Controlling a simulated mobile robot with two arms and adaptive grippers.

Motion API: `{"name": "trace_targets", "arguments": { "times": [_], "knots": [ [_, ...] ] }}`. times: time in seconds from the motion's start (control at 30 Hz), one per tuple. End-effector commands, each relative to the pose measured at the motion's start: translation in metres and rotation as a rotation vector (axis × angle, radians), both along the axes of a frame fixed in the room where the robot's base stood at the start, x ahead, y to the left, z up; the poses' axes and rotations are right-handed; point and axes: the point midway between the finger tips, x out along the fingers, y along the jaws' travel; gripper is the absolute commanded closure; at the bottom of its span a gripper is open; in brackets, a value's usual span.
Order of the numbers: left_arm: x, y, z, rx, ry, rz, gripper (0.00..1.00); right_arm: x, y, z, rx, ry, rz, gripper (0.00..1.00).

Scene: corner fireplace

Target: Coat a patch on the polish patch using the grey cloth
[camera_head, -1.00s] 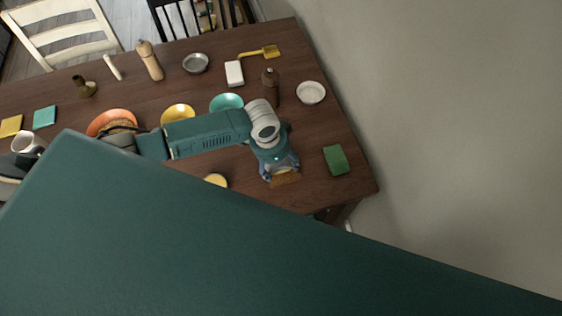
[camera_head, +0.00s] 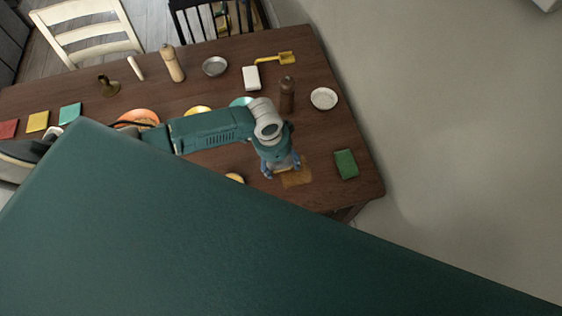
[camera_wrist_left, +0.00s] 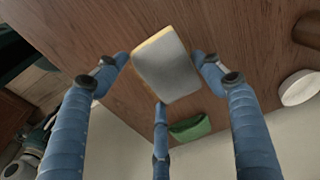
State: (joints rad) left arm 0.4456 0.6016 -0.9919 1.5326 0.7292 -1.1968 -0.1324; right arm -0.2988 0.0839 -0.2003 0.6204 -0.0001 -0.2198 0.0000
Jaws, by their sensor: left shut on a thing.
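The polish patch (camera_head: 296,177) is a golden-brown rectangle on the wooden table near its front right edge. My left gripper (camera_head: 281,170) points down at the patch's left part and hides some of it. In the left wrist view, the left gripper's blue fingers (camera_wrist_left: 163,72) are around the grey cloth (camera_wrist_left: 167,70), a pale grey pad with a yellowish edge. The cloth is low over the table; I cannot tell whether it touches. My right gripper is not in view.
A green sponge-like block (camera_head: 346,164) lies right of the patch. A brown mill (camera_head: 287,95), a white bowl (camera_head: 323,98) and a white block (camera_head: 251,77) stand behind. A small yellow round item (camera_head: 235,178) lies left. The wall is at right.

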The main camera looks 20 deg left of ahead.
Motion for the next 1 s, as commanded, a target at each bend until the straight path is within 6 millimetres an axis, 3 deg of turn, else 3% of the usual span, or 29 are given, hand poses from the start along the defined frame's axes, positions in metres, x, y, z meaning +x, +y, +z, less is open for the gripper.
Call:
{"name": "trace_targets", "arguments": {
  "times": [0.03,0.3,1.0],
  "knots": [
    [0.000,0.001,0.009,0.000,0.000,0.001,0.56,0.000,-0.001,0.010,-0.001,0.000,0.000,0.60],
    [0.010,0.002,0.026,-0.001,-0.001,0.006,0.56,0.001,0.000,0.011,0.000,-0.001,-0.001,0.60],
    [0.011,0.002,0.028,-0.001,-0.001,0.005,0.56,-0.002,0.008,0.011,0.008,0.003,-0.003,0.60]
  ]
}}
